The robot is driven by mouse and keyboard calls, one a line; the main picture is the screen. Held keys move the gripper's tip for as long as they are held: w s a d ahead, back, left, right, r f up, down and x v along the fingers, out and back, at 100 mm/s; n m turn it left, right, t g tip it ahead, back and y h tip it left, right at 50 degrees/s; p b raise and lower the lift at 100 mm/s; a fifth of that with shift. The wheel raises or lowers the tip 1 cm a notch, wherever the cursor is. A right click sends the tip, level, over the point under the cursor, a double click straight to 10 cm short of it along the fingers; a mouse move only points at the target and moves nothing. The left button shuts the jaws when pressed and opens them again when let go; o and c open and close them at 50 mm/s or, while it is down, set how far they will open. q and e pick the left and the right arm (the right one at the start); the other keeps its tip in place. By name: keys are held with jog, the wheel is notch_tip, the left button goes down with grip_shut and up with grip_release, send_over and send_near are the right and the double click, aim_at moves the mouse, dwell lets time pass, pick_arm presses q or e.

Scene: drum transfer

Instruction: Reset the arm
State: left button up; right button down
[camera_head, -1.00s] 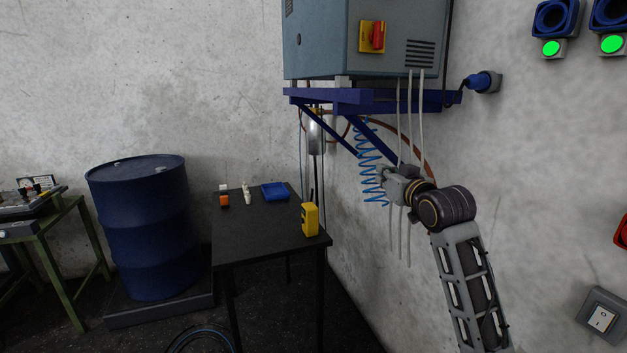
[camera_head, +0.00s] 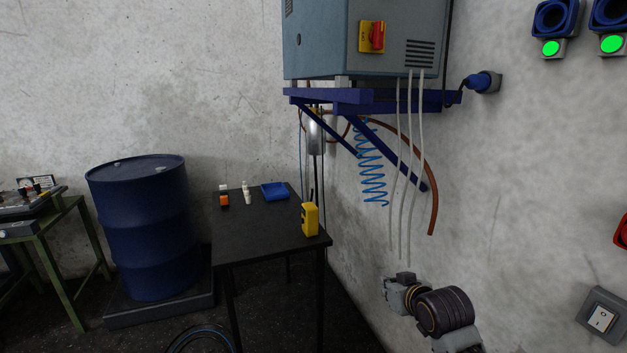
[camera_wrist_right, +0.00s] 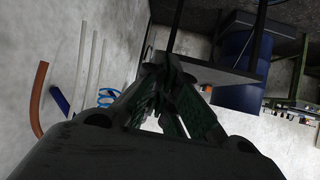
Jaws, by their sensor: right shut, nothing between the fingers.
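My right gripper (camera_head: 400,292) is low at the right of the head view, in front of the wall and below the hanging hoses. It is to the right of the black table and apart from it. In the right wrist view its fingers (camera_wrist_right: 165,80) come together at the tips, shut with nothing held between them. The forearm runs off the bottom of the head view. My left gripper is not in view.
The black table (camera_head: 262,238) holds a yellow device (camera_head: 310,220), a blue item (camera_head: 275,191) and small bottles. A blue drum (camera_head: 142,225) stands left on a dark platform (camera_head: 160,308). A grey cabinet (camera_head: 335,40) sits on a blue wall bracket (camera_head: 375,101) with hoses hanging below.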

jog(key=s+d+f+g+h, duration=0.15)
jog(key=s+f+g, duration=0.25)
jog(key=s+f, duration=0.8)
jog(key=s+d+f+g, duration=0.3)
jog(key=s+f, duration=0.5)
jog(key=s, duration=0.8)
notch_tip(320, 180, down, 32)
jog(key=s+g, duration=0.1)
jog(key=g, duration=0.1)
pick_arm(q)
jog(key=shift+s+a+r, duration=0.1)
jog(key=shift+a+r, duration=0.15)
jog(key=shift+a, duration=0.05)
pick_arm(e)
jog(key=s+d+f, duration=0.4)
jog(key=s+f, duration=0.6)
jog(key=s+d+f+h, duration=0.1)
jog(key=s+d+f, duration=0.4)
jog(key=s+f, duration=0.4)
jog(key=shift+s+f+n+g, duration=0.3)
jog(key=shift+s+f+g, duration=0.1)
jog(key=shift+s, duration=0.65)
jog(key=shift+a, duration=0.1)
